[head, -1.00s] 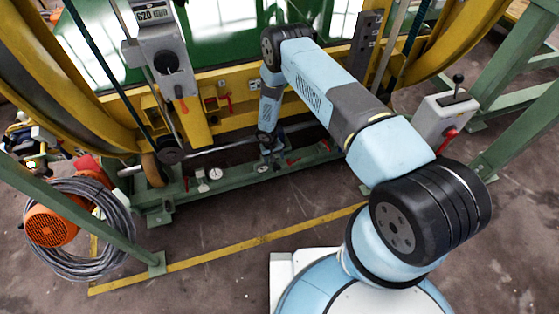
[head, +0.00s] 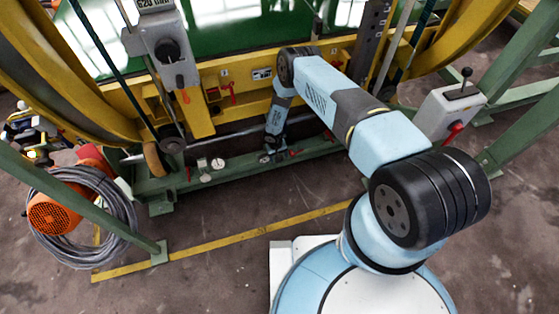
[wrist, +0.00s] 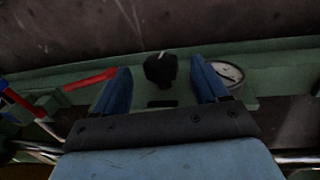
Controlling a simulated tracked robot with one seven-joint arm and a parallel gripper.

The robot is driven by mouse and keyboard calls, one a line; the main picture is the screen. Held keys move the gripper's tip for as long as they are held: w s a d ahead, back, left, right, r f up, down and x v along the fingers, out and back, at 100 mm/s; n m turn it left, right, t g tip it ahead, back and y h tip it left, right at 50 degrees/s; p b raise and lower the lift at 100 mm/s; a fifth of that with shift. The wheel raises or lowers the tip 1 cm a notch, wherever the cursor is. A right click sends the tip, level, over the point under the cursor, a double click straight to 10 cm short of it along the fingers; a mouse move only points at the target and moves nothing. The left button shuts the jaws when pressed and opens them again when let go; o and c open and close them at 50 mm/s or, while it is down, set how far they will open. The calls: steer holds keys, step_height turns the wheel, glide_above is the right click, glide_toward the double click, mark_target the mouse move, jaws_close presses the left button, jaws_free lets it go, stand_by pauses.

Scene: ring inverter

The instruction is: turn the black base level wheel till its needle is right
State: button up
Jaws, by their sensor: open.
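The black base level wheel (wrist: 160,70) is a small dark knob with a pale mark on top, on the green base beam (head: 225,172). In the wrist view it stands between and just beyond the two blue fingertips of my gripper (wrist: 162,76), with a gap on each side. My gripper is open and empty. A round white-faced dial (wrist: 230,72) sits right of the wheel, partly behind the right finger; its needle is too small to read surely. In the head view my gripper (head: 272,153) is low over the beam and hides the wheel.
A red lever (wrist: 92,80) reaches close to the left finger. Two small gauges (head: 218,163) stand on the beam left of my gripper. A yellow frame (head: 255,92) rises behind. The floor in front, around the yellow line (head: 235,239), is clear.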

steer(key=shift+d+f, duration=0.15)
steer(key=shift+f, duration=0.85)
steer(key=shift+d+f, duration=0.1)
steer(key=shift+f, duration=0.85)
steer(key=c, duration=1.1)
